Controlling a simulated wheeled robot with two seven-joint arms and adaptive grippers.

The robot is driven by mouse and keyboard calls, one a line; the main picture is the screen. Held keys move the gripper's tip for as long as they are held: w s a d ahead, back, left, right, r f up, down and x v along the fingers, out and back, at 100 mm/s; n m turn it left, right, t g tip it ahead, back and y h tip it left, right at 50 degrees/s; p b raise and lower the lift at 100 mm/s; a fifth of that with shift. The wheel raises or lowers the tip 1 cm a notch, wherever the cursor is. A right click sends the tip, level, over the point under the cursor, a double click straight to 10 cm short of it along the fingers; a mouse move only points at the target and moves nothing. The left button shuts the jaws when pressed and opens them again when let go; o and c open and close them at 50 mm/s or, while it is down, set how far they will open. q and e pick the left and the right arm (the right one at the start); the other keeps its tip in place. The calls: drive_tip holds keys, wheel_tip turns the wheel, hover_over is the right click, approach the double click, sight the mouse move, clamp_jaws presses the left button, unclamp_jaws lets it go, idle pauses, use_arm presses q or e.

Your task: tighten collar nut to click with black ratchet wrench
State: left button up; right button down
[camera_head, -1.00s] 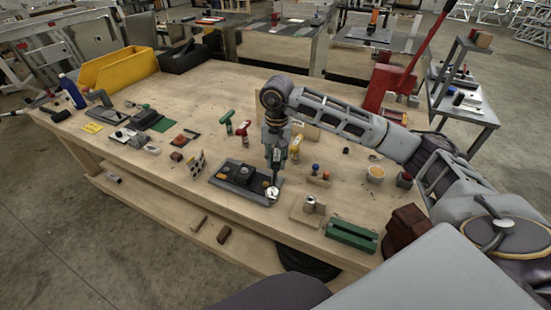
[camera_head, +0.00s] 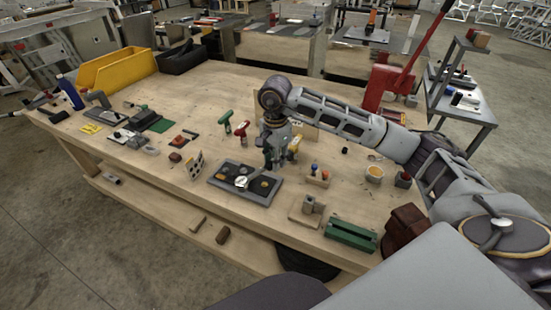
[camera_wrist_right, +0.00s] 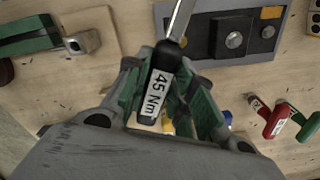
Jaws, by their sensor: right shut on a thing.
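My right gripper (camera_head: 277,160) hangs over the workbench just behind the dark tray. In the right wrist view the gripper (camera_wrist_right: 165,110) is shut on the black handle of the ratchet wrench (camera_wrist_right: 157,92), labelled "45 Nm". The wrench's bright metal shaft runs out of the top of that view, so its head is hidden there. A metal post (camera_head: 308,203) stands on a small wooden board; it also shows in the right wrist view (camera_wrist_right: 82,42), apart from the wrench. I cannot tell surely which part is the collar nut. My left gripper is not in view.
The dark tray (camera_head: 218,179) holds a silver disc (camera_head: 241,182) and other small parts. A green block (camera_head: 351,235) lies at the front right. Red and green-handled tools (camera_head: 241,128) stand behind the tray. A yellow bin (camera_head: 115,70) is far left.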

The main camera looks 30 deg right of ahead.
drive_tip(key=m, duration=0.6)
drive_tip(key=shift+a+m, duration=0.1)
drive_tip(key=shift+m, duration=0.3)
drive_tip(key=m, duration=0.6)
drive_tip(key=shift+s, duration=0.1)
use_arm(q)
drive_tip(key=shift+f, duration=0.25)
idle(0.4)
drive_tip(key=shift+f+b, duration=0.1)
drive_tip(key=shift+b, duration=0.25)
use_arm(e)
drive_tip(key=shift+f, duration=0.1)
